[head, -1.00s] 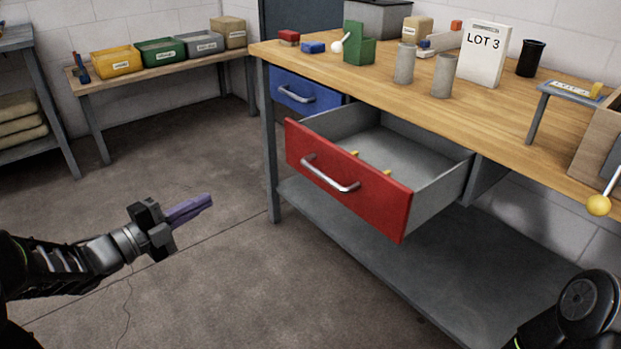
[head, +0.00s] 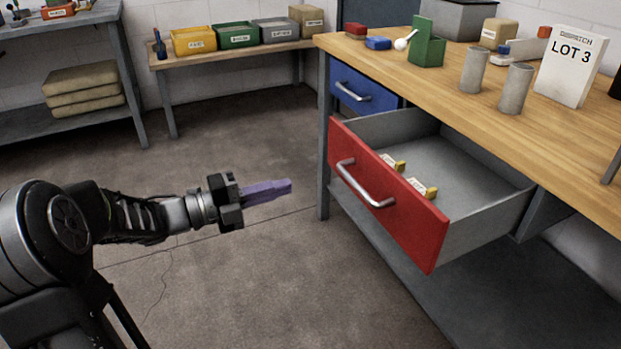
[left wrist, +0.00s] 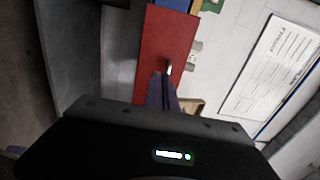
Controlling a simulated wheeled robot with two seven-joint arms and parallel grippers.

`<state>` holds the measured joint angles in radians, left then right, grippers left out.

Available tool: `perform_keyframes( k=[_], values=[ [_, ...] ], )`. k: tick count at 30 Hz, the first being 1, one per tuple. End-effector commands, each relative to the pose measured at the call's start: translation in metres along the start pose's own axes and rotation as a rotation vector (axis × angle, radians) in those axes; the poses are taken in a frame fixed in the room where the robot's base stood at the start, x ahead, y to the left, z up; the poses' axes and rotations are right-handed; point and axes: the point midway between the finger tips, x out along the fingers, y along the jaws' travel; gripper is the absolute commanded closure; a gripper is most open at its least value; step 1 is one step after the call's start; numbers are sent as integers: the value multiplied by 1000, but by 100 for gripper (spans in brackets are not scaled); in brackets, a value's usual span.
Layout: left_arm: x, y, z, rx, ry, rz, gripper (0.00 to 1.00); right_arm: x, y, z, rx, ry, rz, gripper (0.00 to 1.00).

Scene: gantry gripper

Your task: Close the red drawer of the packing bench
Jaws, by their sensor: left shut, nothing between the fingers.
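The red drawer (head: 412,222) of the packing bench stands pulled out, its grey inside open to view. It has a silver bar handle (head: 366,190) on its front. Two small yellow-and-white pieces (head: 421,189) lie inside it. My left gripper (head: 288,187) is shut and empty, its purple fingers pointing right, in front of the drawer and apart from it. In the left wrist view the red front (left wrist: 165,50) and handle (left wrist: 168,68) show beyond the purple fingers (left wrist: 161,92). My right gripper is not in view.
The shut blue drawer (head: 362,92) is above the red one. The wooden bench top (head: 440,75) holds grey cylinders, a green holder and a LOT 3 sign (head: 570,65). A side table (head: 240,52) with bins stands behind. The floor before the bench is clear.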

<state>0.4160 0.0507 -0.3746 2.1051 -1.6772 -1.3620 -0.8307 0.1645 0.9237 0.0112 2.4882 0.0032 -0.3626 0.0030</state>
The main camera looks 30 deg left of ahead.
Motion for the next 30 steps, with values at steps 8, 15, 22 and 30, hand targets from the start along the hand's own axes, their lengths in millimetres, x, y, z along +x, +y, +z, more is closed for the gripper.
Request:
perform_keyframes(
  k=[8, 15, 22, 30],
  values=[
    [36, 2, -1, 0, 6, 0, 100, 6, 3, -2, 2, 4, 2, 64],
    [85, 2, -1, 0, 5, -1, 100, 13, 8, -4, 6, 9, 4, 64],
    [122, 2, -1, 0, 3, -1, 100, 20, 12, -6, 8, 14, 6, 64],
    [136, 0, 0, -1, 1, 0, 100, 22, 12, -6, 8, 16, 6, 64]
  ],
)
